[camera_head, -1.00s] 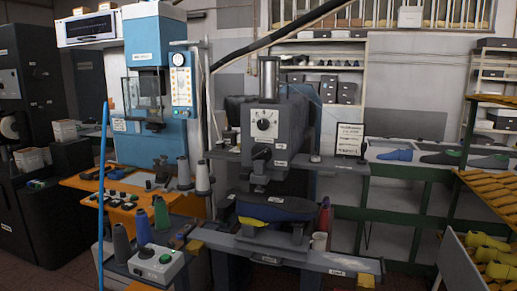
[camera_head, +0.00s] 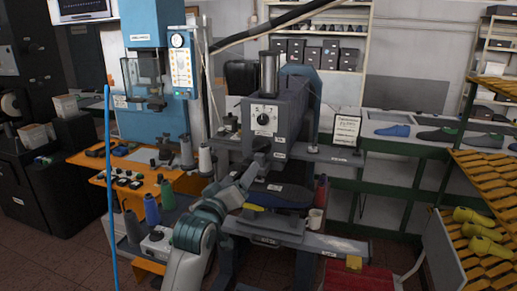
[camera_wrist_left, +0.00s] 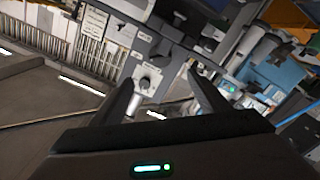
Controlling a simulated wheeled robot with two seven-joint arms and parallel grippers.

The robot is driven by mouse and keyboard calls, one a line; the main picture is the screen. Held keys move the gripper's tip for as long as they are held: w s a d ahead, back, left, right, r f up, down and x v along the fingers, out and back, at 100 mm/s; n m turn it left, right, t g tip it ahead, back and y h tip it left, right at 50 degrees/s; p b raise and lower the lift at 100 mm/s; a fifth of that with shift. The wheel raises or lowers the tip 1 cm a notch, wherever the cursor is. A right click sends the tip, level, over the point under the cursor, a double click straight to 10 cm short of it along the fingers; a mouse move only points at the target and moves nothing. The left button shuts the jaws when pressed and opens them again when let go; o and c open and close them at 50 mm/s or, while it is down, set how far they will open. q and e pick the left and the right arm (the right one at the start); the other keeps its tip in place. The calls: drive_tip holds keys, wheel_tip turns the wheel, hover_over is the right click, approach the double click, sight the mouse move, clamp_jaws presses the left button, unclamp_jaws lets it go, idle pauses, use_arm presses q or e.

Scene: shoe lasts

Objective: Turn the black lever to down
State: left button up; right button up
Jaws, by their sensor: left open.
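The grey press (camera_head: 275,115) stands in the middle of the head view, with a white dial plate (camera_head: 264,118) on its front. A dark lever-like part (camera_head: 260,145) sticks out below the dial; its exact angle is hard to tell. My left gripper (camera_head: 250,174) is in front of the press, just below that part, and apart from it as far as I can see. In the left wrist view its two dark fingers (camera_wrist_left: 160,77) are spread and empty, with the tilted press front and a small knob (camera_wrist_left: 150,72) between and beyond them. My right gripper is out of view.
A blue machine (camera_head: 155,70) stands on an orange table (camera_head: 130,165) at the left. Thread cones (camera_head: 152,210) and a control box (camera_head: 156,241) are near my left arm. A framed sign (camera_head: 346,130) stands right of the press. An orange rack (camera_head: 490,180) is at the far right.

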sight(260, 147)
use_arm(q)
drive_tip(key=shift+w, duration=0.1)
idle(0.3)
drive_tip(key=shift+p+x, duration=3.15)
drive_tip(key=shift+x, duration=5.5)
drive_tip(key=shift+f, duration=0.1)
drive_tip(key=c, duration=1)
